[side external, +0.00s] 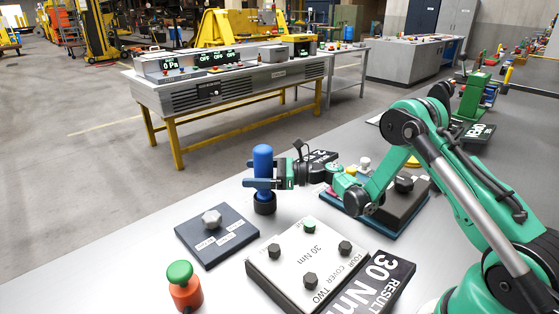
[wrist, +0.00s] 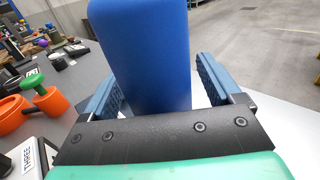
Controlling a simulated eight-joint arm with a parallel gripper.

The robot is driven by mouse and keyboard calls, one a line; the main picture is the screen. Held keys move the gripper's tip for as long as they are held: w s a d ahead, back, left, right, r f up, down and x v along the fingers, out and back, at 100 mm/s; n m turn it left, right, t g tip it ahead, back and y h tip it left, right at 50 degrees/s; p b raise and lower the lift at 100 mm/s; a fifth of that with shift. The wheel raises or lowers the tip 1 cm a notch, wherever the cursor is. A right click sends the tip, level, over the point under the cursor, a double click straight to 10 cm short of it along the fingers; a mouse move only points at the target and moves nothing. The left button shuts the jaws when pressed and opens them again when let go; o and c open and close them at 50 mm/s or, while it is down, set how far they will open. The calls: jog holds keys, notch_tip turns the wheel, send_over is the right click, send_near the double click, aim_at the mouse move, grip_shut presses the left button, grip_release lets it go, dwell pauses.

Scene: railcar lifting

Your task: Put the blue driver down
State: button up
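The blue driver (side external: 263,160) stands upright, with a black round socket (side external: 264,204) at its lower end. My gripper (side external: 262,184) reaches in from the right and is shut on the blue body, with one finger on each side. In the wrist view the driver (wrist: 150,55) fills the middle between both fingers. Whether its lower end touches the grey table (side external: 135,270) or hangs just above it, I cannot tell. The lower end is hidden in the wrist view.
A dark plate with a hex bolt (side external: 212,220) lies left in front of the driver. A light cover with several bolts (side external: 309,264) is nearer. An orange tool with a green knob (side external: 184,287) stands at the front. Bare table lies left of the dark plate.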

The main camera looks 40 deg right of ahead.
jog(key=shift+r, duration=0.15)
jog(key=v, duration=1.2)
jog(key=shift+r, duration=0.1)
